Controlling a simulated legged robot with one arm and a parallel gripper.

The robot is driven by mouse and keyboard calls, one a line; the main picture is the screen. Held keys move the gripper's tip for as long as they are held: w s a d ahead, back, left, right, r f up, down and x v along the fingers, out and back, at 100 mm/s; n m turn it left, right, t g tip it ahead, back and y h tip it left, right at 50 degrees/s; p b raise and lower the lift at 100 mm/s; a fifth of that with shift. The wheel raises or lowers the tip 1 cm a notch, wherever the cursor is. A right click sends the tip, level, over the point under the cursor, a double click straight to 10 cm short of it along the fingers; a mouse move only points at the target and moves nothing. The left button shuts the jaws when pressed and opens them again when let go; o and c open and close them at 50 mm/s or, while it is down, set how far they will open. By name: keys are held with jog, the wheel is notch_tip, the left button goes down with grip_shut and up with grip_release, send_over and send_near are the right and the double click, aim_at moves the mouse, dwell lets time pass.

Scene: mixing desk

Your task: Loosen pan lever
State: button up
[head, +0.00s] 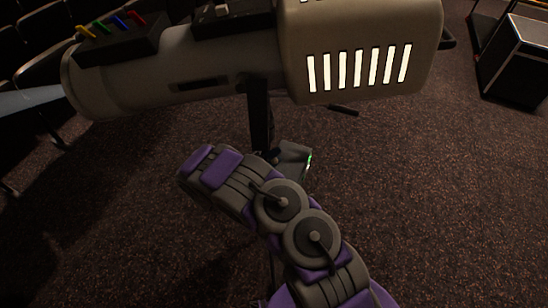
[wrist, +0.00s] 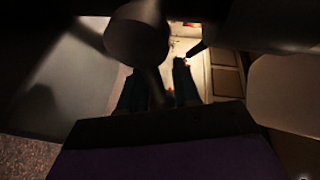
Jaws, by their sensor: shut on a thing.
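A large beige spotlight (head: 350,48) with glowing vent slots fills the top of the head view, on a dark upright post (head: 259,125). In the wrist view the dark fingers of my gripper (wrist: 158,92) reach up under the fixture. A dark lever with a round knob (wrist: 137,42) stands in front of them, its thin stem running down between the fingers. My gripper is shut on the lever, though the contact is dim and partly hidden by the knob. In the head view the lever cannot be made out, and my purple and grey arm covers the area below the post.
Colored levers (head: 112,24) sit on top of the lamp's barrel (head: 165,72). Dark seats (head: 25,130) line the left side. A black case (head: 515,60) stands at the upper right. Open speckled carpet (head: 440,190) lies to the right of my arm.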

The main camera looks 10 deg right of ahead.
jog(key=shift+d+f, duration=0.1)
grip_shut()
jog(key=shift+s, duration=0.1)
jog(key=r+n, duration=0.1)
jog(key=n+h+p, duration=0.1)
jog(key=a+r+n, duration=0.1)
jog(key=n, duration=0.1)
jog(key=shift+w+r+t+h+p, duration=0.3)
jog(key=shift+w+h, duration=0.05)
jog(key=shift+h, duration=0.05)
